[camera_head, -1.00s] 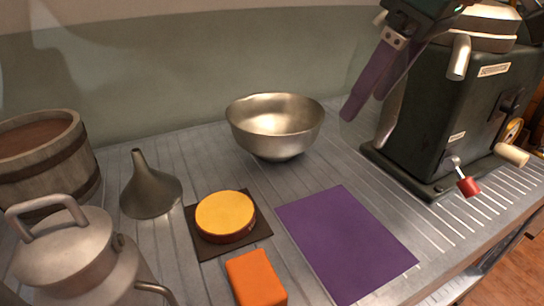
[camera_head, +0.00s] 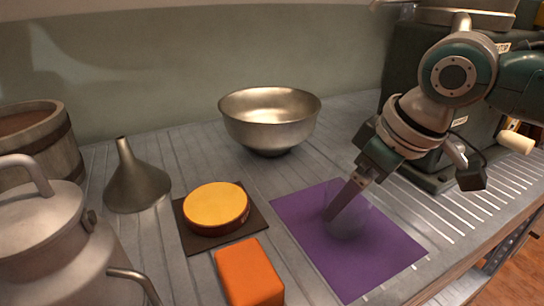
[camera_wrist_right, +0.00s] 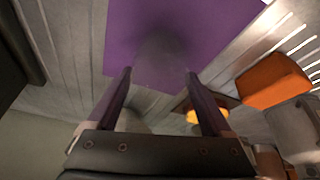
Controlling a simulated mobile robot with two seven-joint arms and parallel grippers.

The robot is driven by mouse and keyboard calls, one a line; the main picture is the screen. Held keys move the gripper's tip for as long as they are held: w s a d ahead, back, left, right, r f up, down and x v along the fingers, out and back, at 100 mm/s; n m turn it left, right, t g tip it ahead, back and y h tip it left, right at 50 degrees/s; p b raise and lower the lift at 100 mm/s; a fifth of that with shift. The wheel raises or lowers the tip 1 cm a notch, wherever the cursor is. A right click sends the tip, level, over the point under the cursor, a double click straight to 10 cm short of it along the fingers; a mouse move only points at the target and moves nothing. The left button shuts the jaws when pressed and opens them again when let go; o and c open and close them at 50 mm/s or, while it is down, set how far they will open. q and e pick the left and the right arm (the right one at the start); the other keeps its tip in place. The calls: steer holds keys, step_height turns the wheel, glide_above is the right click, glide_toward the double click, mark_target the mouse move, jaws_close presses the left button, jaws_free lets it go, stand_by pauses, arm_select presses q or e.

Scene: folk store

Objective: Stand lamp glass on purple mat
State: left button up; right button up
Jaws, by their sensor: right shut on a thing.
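The lamp glass (camera_head: 350,222) is clear and faint, roughly upright over the middle of the purple mat (camera_head: 372,268). I cannot tell whether its base touches the mat. My right gripper (camera_head: 335,214) reaches down from the upper right, shut on the lamp glass. In the right wrist view, my two fingers (camera_wrist_right: 158,75) stand apart with the barely visible glass between them, and the purple mat (camera_wrist_right: 215,25) lies beyond. My left gripper is not in view.
An orange block (camera_head: 248,272) and a yellow-topped round thing (camera_head: 215,205) on a dark square lie left of the mat. A metal bowl (camera_head: 268,125) stands behind. A funnel (camera_head: 137,185) and metal can (camera_head: 50,240) are left. A dark green machine (camera_head: 400,75) is behind my right arm.

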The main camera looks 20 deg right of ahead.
steer(key=shift+f, duration=0.1)
steer(key=shift+f, duration=0.15)
steer(key=o, duration=1.2)
steer(key=shift+o, duration=0.2)
steer(key=p+v, duration=0.4)
steer(key=v, duration=0.8)
steer(key=s+a+f+y, duration=0.1)
steer(key=s+a+f, duration=0.55)
steer(key=a, duration=0.25)
steer(key=s+d+f+m+h, duration=0.1)
steer(key=s+m+h, duration=0.1)
steer(key=s, duration=0.8)
steer(key=shift+d+m+g, duration=0.25)
steer(key=shift+m+g, duration=0.05)
steer(key=shift+g, duration=0.1)
